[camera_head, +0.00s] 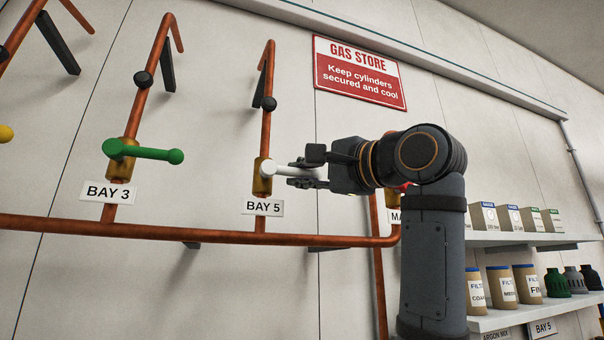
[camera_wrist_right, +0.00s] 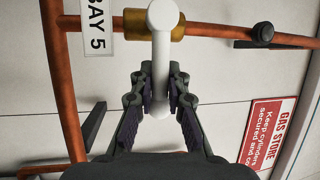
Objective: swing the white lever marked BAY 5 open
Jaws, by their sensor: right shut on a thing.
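The white lever (camera_head: 277,170) sits on a brass valve body (camera_head: 262,181) on a vertical copper pipe, above the BAY 5 label (camera_head: 263,207). The lever points right, across the pipe. My right gripper (camera_head: 310,169) is shut on the lever's outer end, reaching in from the right. In the right wrist view the white lever (camera_wrist_right: 161,60) runs down between the two fingers of my right gripper (camera_wrist_right: 160,95), which close on its end from both sides. The fingers hide part of the lever's end in the head view. My left gripper is not in view.
A green lever (camera_head: 146,152) above the BAY 3 label (camera_head: 108,193) is on the pipe to the left. A horizontal copper pipe (camera_head: 180,232) runs below. A red GAS STORE sign (camera_head: 360,73) hangs above my right arm. Shelves (camera_head: 530,238) with boxes and jars stand right.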

